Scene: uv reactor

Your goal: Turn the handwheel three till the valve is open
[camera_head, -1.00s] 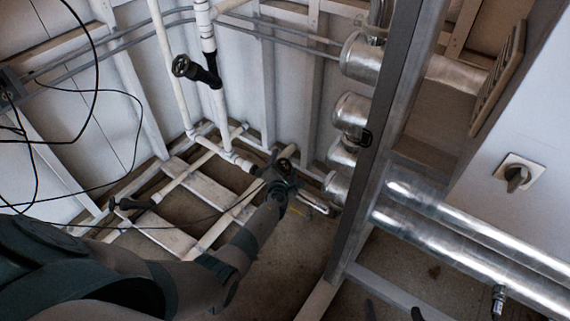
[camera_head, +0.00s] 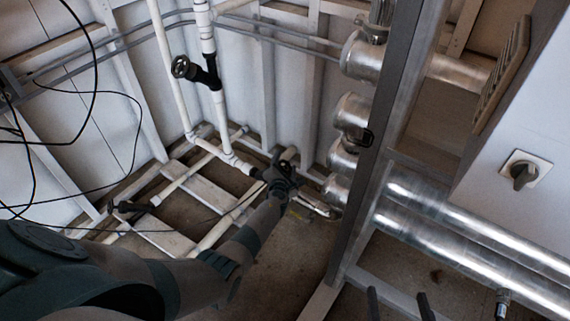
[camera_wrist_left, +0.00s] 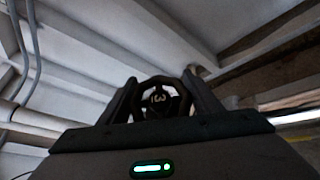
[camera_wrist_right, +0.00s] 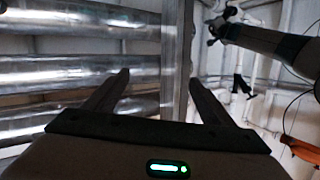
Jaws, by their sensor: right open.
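The handwheel three (camera_wrist_left: 158,98) is a dark round wheel with a pale number 3 on its hub, in the middle of the left wrist view. My left gripper (camera_wrist_left: 160,80) has one finger on each side of it and looks shut on its rim. In the head view my left gripper (camera_head: 283,170) is low by the white pipes, and hides most of the wheel. The valve itself is hidden. My right gripper (camera_wrist_right: 157,77) is open and empty, away from the wheel; only its fingertips (camera_head: 398,303) show at the bottom of the head view.
Another dark handwheel (camera_head: 181,67) sits on the upright white pipe, and one (camera_head: 124,208) lies low at the left. Silver cylinders (camera_head: 352,110) and a grey upright post (camera_head: 376,130) stand right of my left gripper. Black cables (camera_head: 75,95) hang at the left.

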